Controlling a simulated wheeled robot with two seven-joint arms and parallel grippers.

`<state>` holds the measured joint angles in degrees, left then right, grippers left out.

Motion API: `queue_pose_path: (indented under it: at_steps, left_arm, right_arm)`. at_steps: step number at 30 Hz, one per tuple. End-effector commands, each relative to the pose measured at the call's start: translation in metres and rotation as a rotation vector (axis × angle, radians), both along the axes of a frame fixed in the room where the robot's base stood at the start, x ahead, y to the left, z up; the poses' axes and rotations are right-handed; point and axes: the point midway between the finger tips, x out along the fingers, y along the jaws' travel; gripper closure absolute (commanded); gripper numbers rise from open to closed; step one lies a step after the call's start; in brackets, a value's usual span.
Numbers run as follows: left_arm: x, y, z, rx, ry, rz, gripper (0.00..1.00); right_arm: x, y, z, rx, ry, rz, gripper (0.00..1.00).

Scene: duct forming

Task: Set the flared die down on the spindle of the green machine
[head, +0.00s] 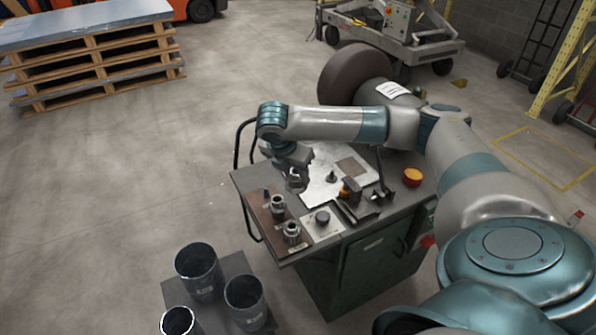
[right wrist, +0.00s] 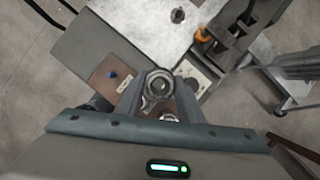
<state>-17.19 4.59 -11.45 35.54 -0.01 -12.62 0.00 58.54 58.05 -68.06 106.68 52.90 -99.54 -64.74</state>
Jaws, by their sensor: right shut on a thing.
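My right gripper (head: 296,186) is shut on a grey metal die, the flared die (right wrist: 158,84), which shows from above as a round ring with a central hole between the fingers. Its lower profile is hard to make out. The gripper holds it above the green machine's top, beside the brown board. The machine (head: 372,262) is a dark green cabinet with a grey top. The spindle (head: 331,177) is a short dark upright on the silver plate, to the right of the gripper; it also shows bare in the right wrist view (right wrist: 178,15). My left gripper is out of view.
The brown board (head: 267,218) carries a bare blue-tipped peg (head: 266,193) and two other dies (head: 278,204) (head: 292,231). A black knob (head: 322,216), a dark bracket (head: 367,204) and an orange button (head: 412,177) stand nearby. Dark ducts (head: 199,270) stand at the front left.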

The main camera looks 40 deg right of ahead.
Motion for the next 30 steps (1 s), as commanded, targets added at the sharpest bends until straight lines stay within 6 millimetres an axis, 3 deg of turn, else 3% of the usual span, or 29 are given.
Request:
queue_pose_path:
  at_steps: [11, 30]
  left_arm:
    - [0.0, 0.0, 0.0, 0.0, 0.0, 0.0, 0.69]
    - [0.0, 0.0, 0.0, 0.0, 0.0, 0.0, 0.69]
  right_arm:
    - [-0.007, 0.057, 0.004, 0.0, -0.004, -0.302, 1.0]
    - [-0.06, 0.18, 0.031, -0.001, 0.001, -1.192, 1.0]
